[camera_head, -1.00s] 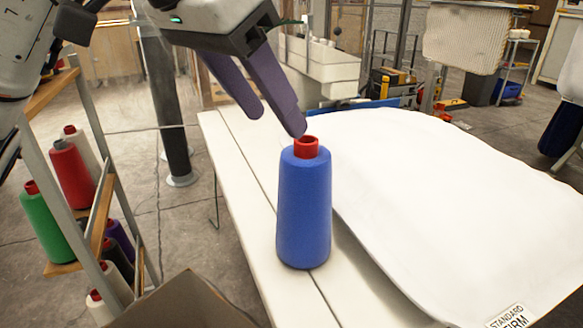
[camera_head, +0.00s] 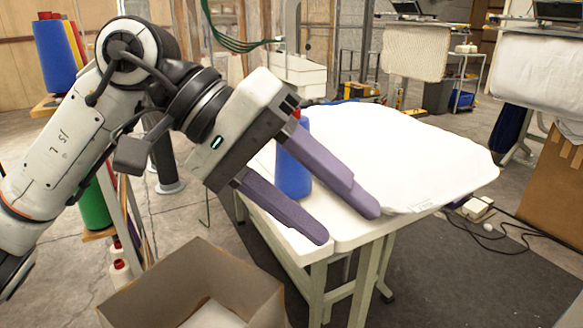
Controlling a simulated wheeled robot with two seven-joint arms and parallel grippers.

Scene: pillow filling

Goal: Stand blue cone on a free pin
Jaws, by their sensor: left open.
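The blue cone (camera_head: 292,172) with a red top stands upright on the white table (camera_head: 345,238), partly hidden behind my left gripper. My left gripper (camera_head: 350,228) is open, with its two purple fingers apart and pointing down to the right in front of the cone. Nothing shows between the fingertips. Whether a finger touches the cone cannot be told. At the left, a rack (camera_head: 137,215) holds several cones, among them a green cone (camera_head: 93,207) and another blue cone (camera_head: 54,56) high up. My arm hides much of the rack, and no free pin is clearly seen. My right gripper is not in view.
A large white pillow (camera_head: 410,155) covers most of the table. An open cardboard box (camera_head: 190,285) stands on the floor in front of the table. Cables and a small white device (camera_head: 475,208) lie at the right.

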